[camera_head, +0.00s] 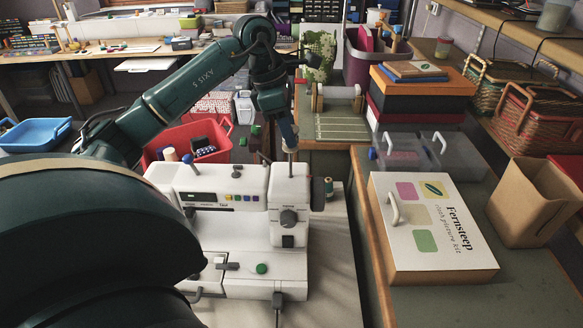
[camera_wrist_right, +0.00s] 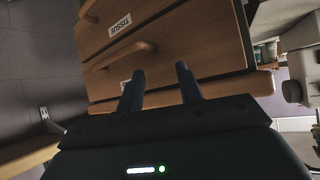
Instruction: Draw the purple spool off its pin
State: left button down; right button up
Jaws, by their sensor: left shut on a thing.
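The white sewing machine (camera_head: 240,250) stands on the table in the head view. An upright pin (camera_head: 290,168) rises from its top at the right. My left gripper (camera_head: 290,142) points down over this pin and is shut on what I take to be the purple spool. The spool is mostly hidden by the fingers, and its colour and exact height on the pin cannot be made out. My right gripper (camera_wrist_right: 160,85) is open and empty in the right wrist view, in front of wooden drawers.
A white-topped kit box (camera_head: 465,255) lies on the right table, with a paper bag (camera_head: 530,205) beyond. A red bin (camera_head: 160,140) is behind the machine. A drawer handle (camera_wrist_right: 125,55) is close to my right fingers.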

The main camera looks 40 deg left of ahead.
pick_arm(q)
jog(key=shift+r, duration=2)
jog(key=shift+f, duration=0.1)
